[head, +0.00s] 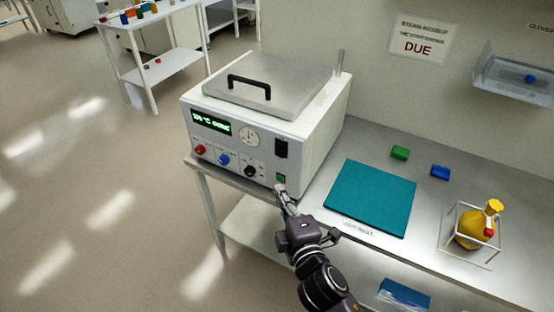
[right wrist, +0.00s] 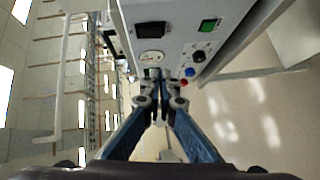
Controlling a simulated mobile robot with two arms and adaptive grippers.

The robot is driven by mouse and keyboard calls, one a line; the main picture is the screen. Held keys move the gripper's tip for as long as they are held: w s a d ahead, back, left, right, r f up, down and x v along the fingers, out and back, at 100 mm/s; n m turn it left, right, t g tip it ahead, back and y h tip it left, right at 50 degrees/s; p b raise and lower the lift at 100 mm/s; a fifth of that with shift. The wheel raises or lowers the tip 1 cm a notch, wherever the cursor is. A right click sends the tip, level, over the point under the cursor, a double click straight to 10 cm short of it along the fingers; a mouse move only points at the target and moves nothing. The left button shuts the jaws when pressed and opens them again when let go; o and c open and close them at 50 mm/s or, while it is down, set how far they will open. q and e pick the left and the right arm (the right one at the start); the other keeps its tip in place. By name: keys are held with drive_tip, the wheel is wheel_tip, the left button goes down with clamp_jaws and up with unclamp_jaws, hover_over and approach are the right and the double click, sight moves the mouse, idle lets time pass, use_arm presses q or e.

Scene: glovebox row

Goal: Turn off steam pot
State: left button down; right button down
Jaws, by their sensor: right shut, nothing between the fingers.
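The steam pot is a white box (head: 316,150) with a grey lid and black handle (head: 249,82), standing on the bench at the centre of the head view. Its front panel has a lit green display (head: 211,122), a gauge (head: 248,137), a black rocker (head: 281,149), red, blue and black knobs, and a small green switch (head: 281,178) at lower right. My right gripper (head: 283,190) is shut and empty, its tips just below the green switch in the picture; contact cannot be told. The right wrist view shows the green switch (right wrist: 208,25) off to the right of the fingers.
A teal mat (head: 370,198) lies right of the pot, with green (head: 400,153) and blue (head: 440,172) blocks behind it. A yellow flask (head: 474,230) stands in a wire frame at the right. Open floor lies to the left.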

drive_tip(key=shift+w, duration=0.1)
drive_tip(key=p, duration=0.2)
approach(275, 155)
drive_tip(key=w+a, duration=0.3)
drive_tip(key=a, duration=0.1)
drive_tip(key=w+d, duration=0.1)
drive_tip(key=w+f, duration=0.1)
drive_tip(key=shift+w+d, duration=0.35)
drive_tip(key=shift+w, duration=0.05)
drive_tip(key=b, duration=0.2)
drive_tip(key=f+b, duration=0.1)
drive_tip(key=shift+w+d+n+t+b, duration=0.2)
drive_tip(key=shift+w+n+t+b, duration=0.1)
drive_tip(key=shift+t+b, duration=0.1)
drive_tip(key=shift+r+p, duration=0.35)
drive_tip(key=shift+r, duration=0.05)
drive_tip(key=shift+f, duration=0.1)
